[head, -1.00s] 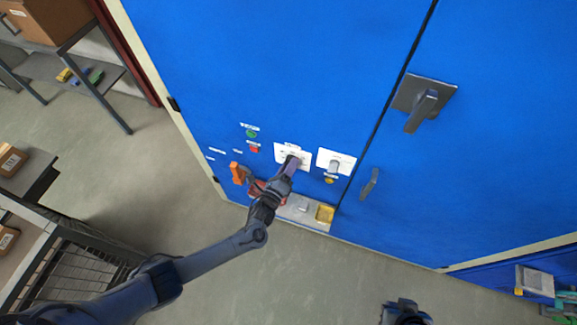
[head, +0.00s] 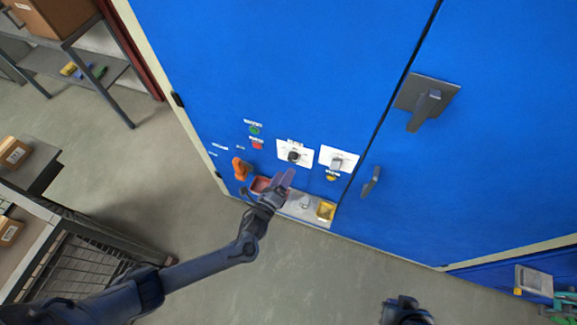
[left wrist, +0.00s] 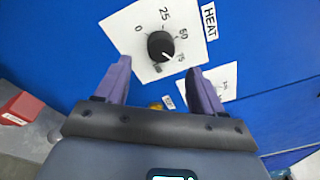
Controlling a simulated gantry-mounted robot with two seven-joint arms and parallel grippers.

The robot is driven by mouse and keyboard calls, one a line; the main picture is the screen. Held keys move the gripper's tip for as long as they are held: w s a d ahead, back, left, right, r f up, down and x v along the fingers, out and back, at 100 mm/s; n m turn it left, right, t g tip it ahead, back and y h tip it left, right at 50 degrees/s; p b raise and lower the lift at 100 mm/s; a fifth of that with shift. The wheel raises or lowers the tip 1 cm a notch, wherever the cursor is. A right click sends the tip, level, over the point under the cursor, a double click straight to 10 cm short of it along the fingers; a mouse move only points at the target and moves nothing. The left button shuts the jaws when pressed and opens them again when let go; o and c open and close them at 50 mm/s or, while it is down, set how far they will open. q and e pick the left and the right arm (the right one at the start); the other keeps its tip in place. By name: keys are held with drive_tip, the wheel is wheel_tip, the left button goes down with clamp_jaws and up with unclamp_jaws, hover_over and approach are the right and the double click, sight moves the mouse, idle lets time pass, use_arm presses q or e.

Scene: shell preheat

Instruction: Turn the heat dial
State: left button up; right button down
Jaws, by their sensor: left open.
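The heat dial (head: 293,156) is a black round knob on a white plate on the blue cabinet front. In the left wrist view the dial (left wrist: 160,45) sits beside a HEAT label, with a scale showing 0, 25, 50 and 75. Its white pointer mark faces lower right, near the 75. My left gripper (head: 285,178) is open and empty, just below the dial and apart from it. Its two purple fingers (left wrist: 160,85) stand below the knob on either side in the left wrist view. A dark part of my right arm (head: 405,312) shows at the bottom edge.
A second white plate (head: 339,159) with a grey switch is right of the dial. Green (head: 254,129) and red (head: 257,145) buttons are to the left. An orange handle (head: 241,169) and a shelf with a yellow box (head: 326,210) are below. Door handles are at right.

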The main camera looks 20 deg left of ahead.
use_arm(q)
drive_tip(key=shift+s+a, duration=0.15)
drive_tip(key=shift+s, duration=1.1)
drive_tip(key=shift+s+a, duration=0.1)
drive_tip(key=shift+s, duration=1.1)
drive_tip(key=s+f+n+g+y, duration=0.1)
drive_tip(key=s+f+n, duration=0.15)
drive_tip(key=s, duration=0.35)
drive_tip(key=s+a+r+n+g, duration=0.2)
drive_tip(key=s+r+n+g, duration=0.55)
drive_tip(key=n, duration=0.35)
drive_tip(key=s+a+r+n+g, duration=0.2)
drive_tip(key=s+r+n+g, duration=0.4)
drive_tip(key=s+n, duration=0.3)
wheel_tip(320, 180, up, 16)
drive_tip(key=w+n+p, duration=0.1)
drive_tip(key=p, duration=1.4)
drive_tip(key=shift+w+d+p, duration=0.2)
drive_tip(key=shift+d+p, duration=0.05)
drive_tip(key=shift+p, duration=0.15)
